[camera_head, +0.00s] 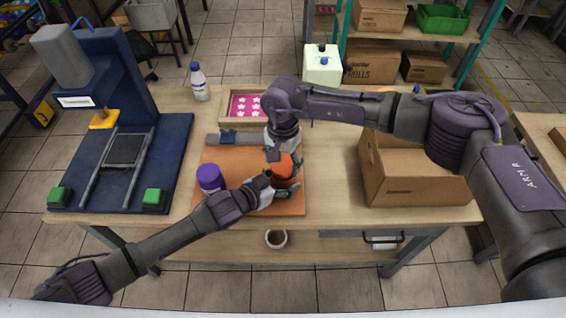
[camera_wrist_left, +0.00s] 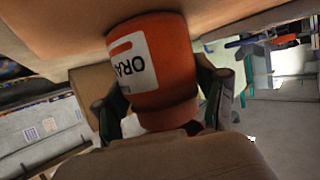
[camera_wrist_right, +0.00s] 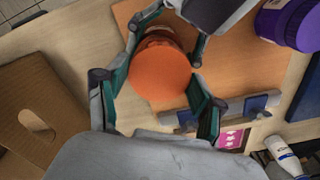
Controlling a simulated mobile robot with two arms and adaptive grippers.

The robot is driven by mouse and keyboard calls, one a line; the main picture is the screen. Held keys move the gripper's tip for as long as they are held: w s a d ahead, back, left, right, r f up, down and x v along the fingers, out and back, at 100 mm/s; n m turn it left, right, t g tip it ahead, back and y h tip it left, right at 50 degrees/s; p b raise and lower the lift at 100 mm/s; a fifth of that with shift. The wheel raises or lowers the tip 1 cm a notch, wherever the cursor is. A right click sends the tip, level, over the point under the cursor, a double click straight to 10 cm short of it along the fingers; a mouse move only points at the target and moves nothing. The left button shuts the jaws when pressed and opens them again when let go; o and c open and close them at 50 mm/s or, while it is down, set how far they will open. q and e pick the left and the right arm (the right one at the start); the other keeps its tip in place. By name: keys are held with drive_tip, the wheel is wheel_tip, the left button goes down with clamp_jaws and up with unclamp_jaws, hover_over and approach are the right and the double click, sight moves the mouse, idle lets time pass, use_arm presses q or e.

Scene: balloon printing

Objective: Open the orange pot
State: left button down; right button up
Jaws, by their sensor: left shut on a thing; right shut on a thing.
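The orange pot (camera_head: 288,173) stands on the orange-brown board (camera_head: 236,156). In the left wrist view the pot (camera_wrist_left: 177,50) appears inverted, with a white label that begins "ORA". My left gripper (camera_head: 275,186) comes in low from the left and is shut on the pot's body. My right gripper (camera_head: 279,157) is above it, pointing down, and is shut on the round orange lid (camera_wrist_right: 160,70). The lid appears to be on the pot; whether it has loosened cannot be told. The fingers partly hide the pot in the head view.
A purple-lidded pot (camera_head: 210,178) stands on the board's left. A press machine (camera_head: 180,140) is at left, an open cardboard box (camera_head: 415,185) at right. Behind are a pink tray (camera_head: 244,106), a white bottle (camera_head: 199,82) and a pale canister (camera_head: 322,66).

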drive_tip(key=shift+r, duration=1.5)
use_arm(q)
unclamp_jaws()
drive_tip(key=shift+a, duration=0.1)
